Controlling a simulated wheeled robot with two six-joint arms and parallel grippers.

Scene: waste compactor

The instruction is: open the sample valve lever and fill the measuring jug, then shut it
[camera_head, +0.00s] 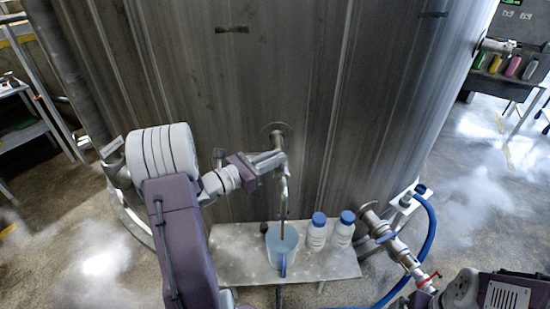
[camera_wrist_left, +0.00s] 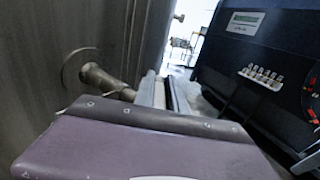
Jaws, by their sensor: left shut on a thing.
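My left gripper (camera_head: 276,159) is shut at the sample valve (camera_head: 277,138) on the tank wall. The jaws hide most of the lever, so its angle cannot be told. A thin brownish stream or tube runs from the spout (camera_head: 284,180) down into the measuring jug (camera_head: 283,240). The jug is pale blue with a blue handle facing me and stands upright on a metal shelf (camera_head: 230,264). Its fill level is not clear. In the left wrist view, the valve pipe (camera_wrist_left: 108,82) leaves a round wall flange beyond the gripper (camera_wrist_left: 162,92).
Two white bottles with blue caps (camera_head: 317,232) (camera_head: 342,230) stand right of the jug. Further right are a pipe fitting with a red handle (camera_head: 430,279) and a blue hose (camera_head: 428,240). The big steel tank (camera_head: 350,100) fills the background.

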